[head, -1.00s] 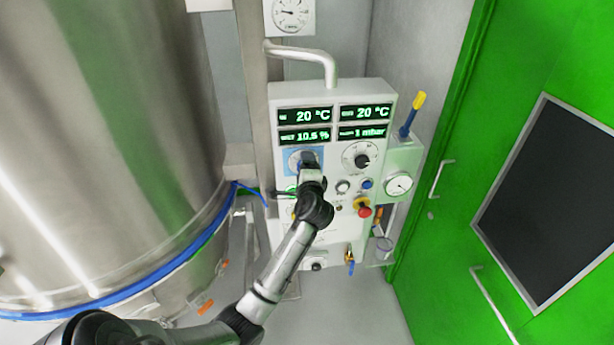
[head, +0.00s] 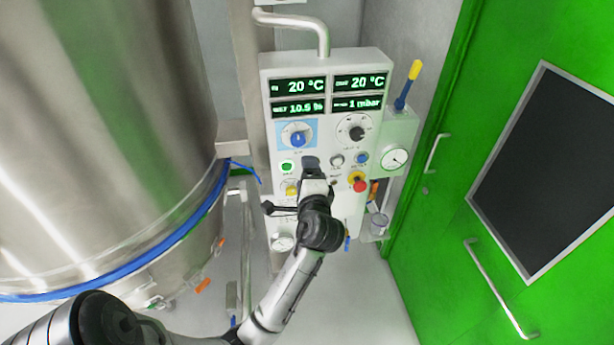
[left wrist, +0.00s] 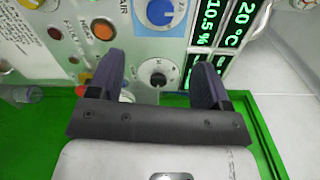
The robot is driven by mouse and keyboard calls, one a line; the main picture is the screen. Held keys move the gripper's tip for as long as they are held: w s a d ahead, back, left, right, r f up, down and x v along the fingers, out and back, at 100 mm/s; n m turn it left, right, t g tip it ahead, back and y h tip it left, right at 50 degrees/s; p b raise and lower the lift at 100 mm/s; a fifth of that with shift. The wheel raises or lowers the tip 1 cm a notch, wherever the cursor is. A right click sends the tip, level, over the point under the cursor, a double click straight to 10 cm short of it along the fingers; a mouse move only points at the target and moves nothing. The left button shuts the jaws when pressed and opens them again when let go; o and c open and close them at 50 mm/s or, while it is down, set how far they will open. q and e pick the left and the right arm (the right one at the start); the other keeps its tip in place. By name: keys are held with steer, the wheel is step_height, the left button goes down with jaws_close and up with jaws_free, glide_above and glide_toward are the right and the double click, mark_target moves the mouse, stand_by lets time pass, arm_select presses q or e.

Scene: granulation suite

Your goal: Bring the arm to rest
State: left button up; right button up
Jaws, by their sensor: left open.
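My left arm comes in from the lower left in the head view, and its gripper (head: 311,166) is in front of the control panel (head: 368,68), below the blue knob (head: 298,137). In the left wrist view the gripper (left wrist: 160,74) has its two dark fingers spread with nothing held between them. The black knob (left wrist: 158,73) shows in the gap behind them, and the blue knob (left wrist: 161,11) is above. The gripper looks clear of both knobs, though its exact distance from the panel is hard to tell. My right gripper is in neither view.
A large steel vessel (head: 110,120) with a blue band stands at left. Right of the panel are a gauge (head: 394,158), a yellow-and-blue handle (head: 408,85) and a green door (head: 445,215). A red stop button (head: 360,186) is close to the gripper's right. Bare floor lies below.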

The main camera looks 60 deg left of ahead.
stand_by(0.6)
arm_select(q)
steer(key=s+d+f+n+t+h, duration=0.1)
steer(key=d+f+n+h, duration=0.35)
steer(key=d+h, duration=0.35)
steer(key=s+d+f+n+t+h, duration=0.1)
steer(key=d+f+n+h, duration=0.2)
steer(key=d+f+h, duration=0.45)
steer(key=s+d+f+m+g, duration=0.1)
steer(key=s+d+f+g, duration=0.15)
steer(key=s+f, duration=0.35)
steer(key=s+d+f+m+g+h, duration=0.1)
steer(key=s+d+f+g, duration=0.2)
steer(key=s, duration=0.6)
steer(key=s+d+f+m+g, duration=0.1)
steer(key=s+d+f, duration=0.35)
steer(key=s, duration=0.25)
step_height(320, 180, up, 15)
steer(key=a+p, duration=0.1)
steer(key=p, duration=1.4)
steer(key=shift+w+t, duration=0.25)
steer(key=shift+t, duration=0.1)
